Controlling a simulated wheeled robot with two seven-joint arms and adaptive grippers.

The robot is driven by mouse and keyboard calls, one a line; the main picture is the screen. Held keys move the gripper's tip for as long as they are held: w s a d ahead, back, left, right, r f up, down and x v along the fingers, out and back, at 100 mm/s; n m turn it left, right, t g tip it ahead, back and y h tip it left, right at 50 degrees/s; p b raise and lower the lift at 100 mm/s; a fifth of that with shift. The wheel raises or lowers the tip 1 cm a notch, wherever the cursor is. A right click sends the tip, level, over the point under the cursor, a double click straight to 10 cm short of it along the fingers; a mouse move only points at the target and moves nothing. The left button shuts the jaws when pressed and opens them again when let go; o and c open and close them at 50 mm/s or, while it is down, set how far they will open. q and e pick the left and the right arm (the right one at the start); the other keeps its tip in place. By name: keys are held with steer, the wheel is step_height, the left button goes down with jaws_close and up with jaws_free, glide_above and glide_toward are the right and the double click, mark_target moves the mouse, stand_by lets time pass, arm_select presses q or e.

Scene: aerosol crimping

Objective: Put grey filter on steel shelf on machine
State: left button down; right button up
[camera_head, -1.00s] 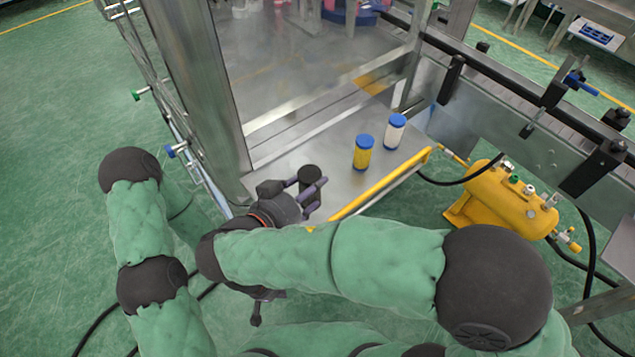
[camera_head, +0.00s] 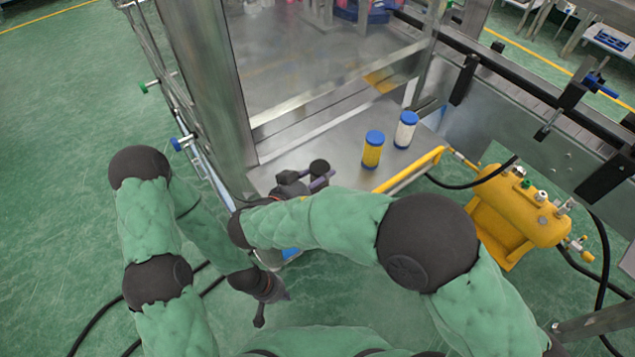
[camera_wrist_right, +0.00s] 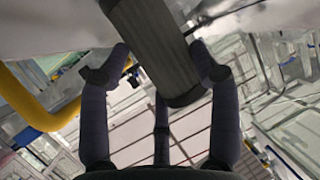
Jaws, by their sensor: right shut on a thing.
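The grey filter (camera_head: 319,167) is a dark cylinder at the front edge of the steel shelf (camera_head: 335,145). My right gripper (camera_head: 322,181) is shut on it; in the head view its fingers are partly hidden by my arm. In the right wrist view the fingers (camera_wrist_right: 160,85) close around the dark, ribbed filter (camera_wrist_right: 152,45), which sits tilted between them. I cannot tell whether the filter touches the shelf. My left gripper (camera_head: 272,305) hangs low over the floor, away from the shelf; its opening is unclear.
A yellow filter (camera_head: 373,153) and a white filter (camera_head: 405,131), both blue-capped, stand on the shelf's right part. A yellow rail (camera_head: 410,171) runs along the front edge. A steel post (camera_head: 205,85) rises at left. A yellow tank (camera_head: 520,208) stands at right.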

steer(key=shift+f, duration=0.15)
steer(key=o, duration=1.5)
arm_select(q)
steer(key=shift+f, duration=0.25)
arm_select(e)
steer(key=shift+o, duration=0.2)
